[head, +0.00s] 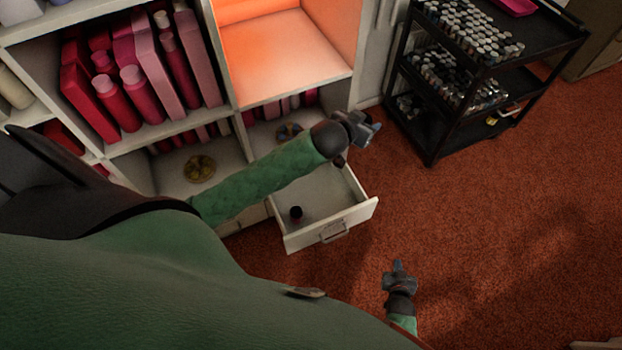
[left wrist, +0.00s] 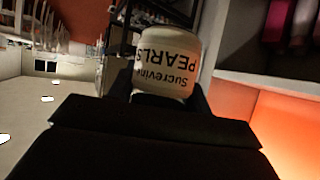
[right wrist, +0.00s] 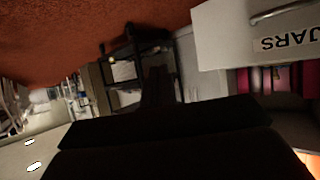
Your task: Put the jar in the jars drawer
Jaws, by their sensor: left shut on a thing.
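The jar (left wrist: 166,62), pale with dark lettering "Sucrevine PEARLS" that reads upside down, is between the fingers of my left gripper in the left wrist view. In the head view my left gripper (head: 366,128) is above and beyond the open drawer's back right corner; the jar is hard to make out there. My right gripper (head: 398,268) looks shut and empty, low to the right of the drawer.
A white shelf unit (head: 232,100) with pink and red bottles and boxes stands behind the drawer, with a lit orange compartment (head: 290,55). A black cart (head: 432,150) with many small jars stands at the upper right. Red carpet (head: 520,220) is open at the right.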

